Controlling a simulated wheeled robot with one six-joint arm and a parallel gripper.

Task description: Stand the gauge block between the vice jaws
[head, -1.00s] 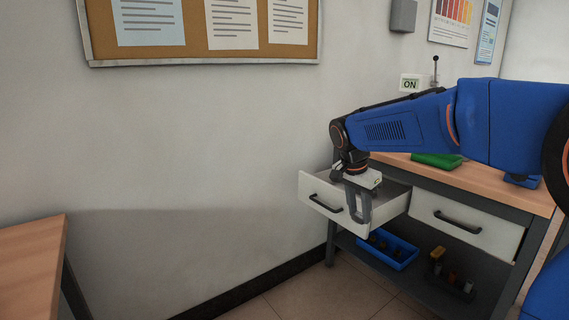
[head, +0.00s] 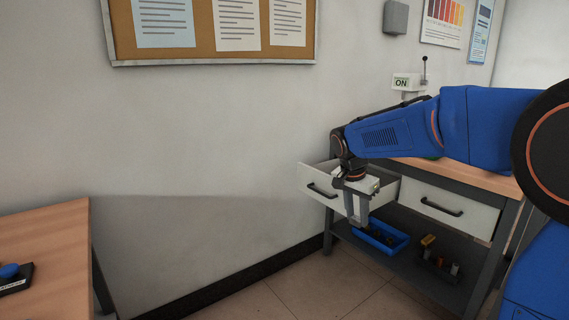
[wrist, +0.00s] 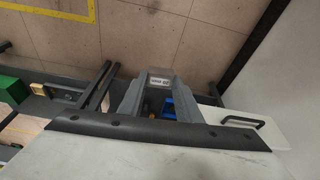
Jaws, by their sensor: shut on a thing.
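My gripper (head: 357,208) hangs pointing down by the open left drawer (head: 320,190) of the workbench in the head view. In the wrist view my gripper (wrist: 158,98) is shut on a small grey block with a pale printed label, which looks like the gauge block (wrist: 160,80). The block sits between the fingertips, and its label is too small to read surely. In the head view the block cannot be made out. I cannot make out the vice or its jaws in either view.
The workbench top (head: 475,180) is partly hidden behind my arm. A blue bin (head: 382,237) and a dark holder (head: 438,262) stand on its lower shelf. Another wooden table (head: 50,235) with a blue-topped device (head: 12,273) stands left. Floor between them is clear.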

